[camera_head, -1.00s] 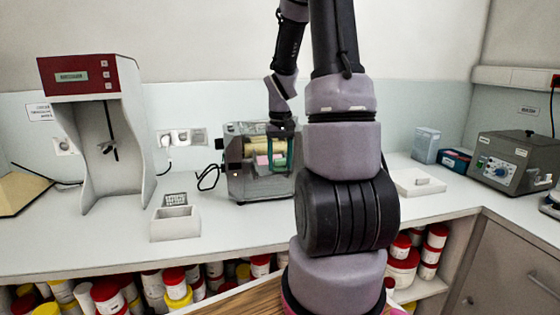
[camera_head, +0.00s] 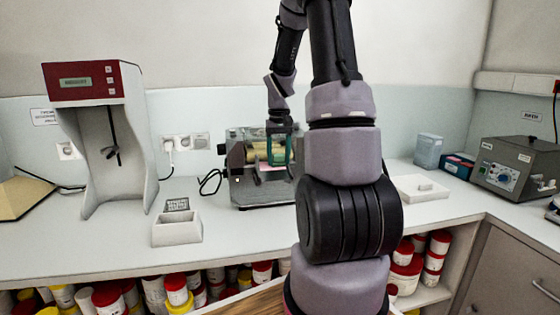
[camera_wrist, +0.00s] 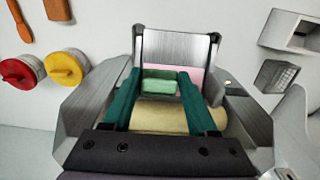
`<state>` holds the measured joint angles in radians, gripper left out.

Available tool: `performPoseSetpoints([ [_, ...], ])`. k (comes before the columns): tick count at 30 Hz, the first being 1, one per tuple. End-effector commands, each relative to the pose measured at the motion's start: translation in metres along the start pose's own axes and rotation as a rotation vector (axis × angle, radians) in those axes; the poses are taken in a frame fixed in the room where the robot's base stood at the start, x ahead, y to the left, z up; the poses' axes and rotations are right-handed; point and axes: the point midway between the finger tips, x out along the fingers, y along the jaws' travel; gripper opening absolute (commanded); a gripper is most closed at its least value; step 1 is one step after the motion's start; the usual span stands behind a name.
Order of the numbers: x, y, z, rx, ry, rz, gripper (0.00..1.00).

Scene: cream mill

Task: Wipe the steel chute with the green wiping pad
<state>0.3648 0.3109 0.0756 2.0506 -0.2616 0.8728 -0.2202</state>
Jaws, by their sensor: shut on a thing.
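My gripper (camera_wrist: 160,78) has teal fingers and is shut on the green wiping pad (camera_wrist: 160,87), a small light green block. In the wrist view the pad is over the lower part of the steel chute (camera_wrist: 180,48), a brushed metal plate with dark side cheeks. A pink patch (camera_wrist: 188,76) shows on the chute beside the pad. I cannot tell whether the pad touches the chute. In the head view my gripper (camera_head: 279,150) points down at the mill (camera_head: 240,165), and my arm hides the mill's right side.
A cream roller (camera_wrist: 165,118) lies below the pad in the wrist view. A red-topped stand (camera_head: 92,82) and a small white open box (camera_head: 177,230) stand left of the mill. A white tray (camera_head: 420,188) and a grey instrument (camera_head: 515,165) are at the right.

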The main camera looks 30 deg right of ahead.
Motion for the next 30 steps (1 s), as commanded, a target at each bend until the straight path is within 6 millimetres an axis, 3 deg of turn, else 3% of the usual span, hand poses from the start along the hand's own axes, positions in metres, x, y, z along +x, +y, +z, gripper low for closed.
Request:
performPoseSetpoints([
  [25, 0.018, 0.0, 0.044, 0.0, -0.004, 0.0, 0.14],
  [30, 0.019, 0.0, 0.046, 0.0, -0.002, 0.0, 0.14],
])
